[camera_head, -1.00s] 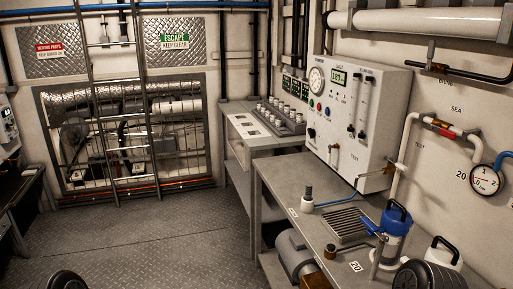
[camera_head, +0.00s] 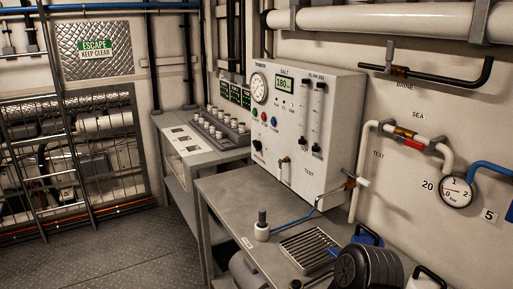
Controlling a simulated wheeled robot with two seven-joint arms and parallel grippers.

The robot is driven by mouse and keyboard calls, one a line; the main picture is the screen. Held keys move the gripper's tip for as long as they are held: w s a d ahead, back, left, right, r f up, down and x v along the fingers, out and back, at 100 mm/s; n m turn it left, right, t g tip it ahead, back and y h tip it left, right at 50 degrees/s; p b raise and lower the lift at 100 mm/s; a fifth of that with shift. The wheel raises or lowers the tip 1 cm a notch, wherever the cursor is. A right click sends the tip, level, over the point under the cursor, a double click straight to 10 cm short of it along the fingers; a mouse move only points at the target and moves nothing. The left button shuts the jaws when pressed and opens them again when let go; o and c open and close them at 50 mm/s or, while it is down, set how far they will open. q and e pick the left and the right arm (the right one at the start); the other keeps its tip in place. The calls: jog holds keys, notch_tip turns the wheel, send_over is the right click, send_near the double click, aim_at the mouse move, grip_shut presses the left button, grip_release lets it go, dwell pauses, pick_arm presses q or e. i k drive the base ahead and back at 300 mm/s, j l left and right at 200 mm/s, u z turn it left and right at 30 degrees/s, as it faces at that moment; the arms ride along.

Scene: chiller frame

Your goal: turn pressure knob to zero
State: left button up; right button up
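A white control panel (camera_head: 335,100) stands on the grey bench against the right wall. It bears a round dial gauge (camera_head: 259,88), a green display (camera_head: 289,84) reading about 180, and coloured buttons. A black knob (camera_head: 258,145) sits low on its left side. Two small black knobs, one left (camera_head: 303,140) and one right (camera_head: 316,148), sit under the vertical flow tubes. I cannot read which knob is for pressure. Neither gripper's fingers show. A dark ribbed part at the bottom right looks like my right arm; my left arm is out of view.
The grey bench (camera_head: 232,195) holds a small white bottle (camera_head: 262,232) and a drain grate (camera_head: 312,250). A blue-handled container (camera_head: 367,236) is partly hidden. A wall gauge (camera_head: 456,191) hangs at right. The floor (camera_head: 110,250) at left is clear.

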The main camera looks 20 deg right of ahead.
aim_at(258, 144)
jog(key=z, duration=0.85)
jog(key=i+j+z, duration=0.1)
jog(key=j+z, duration=0.65)
jog(key=z, duration=0.15)
jog(key=j+z, duration=0.45)
jog(key=k+j, duration=0.1)
jog(key=j, duration=0.35)
jog(key=k+j+z, duration=0.15)
jog(key=j, duration=0.25)
jog(key=k+j, duration=0.1)
jog(key=j, duration=0.3)
jog(key=k+j+z, duration=0.15)
jog(key=j, duration=0.3)
jog(key=k+j, duration=0.15)
jog(key=j, duration=0.25)
jog(key=z, duration=0.05)
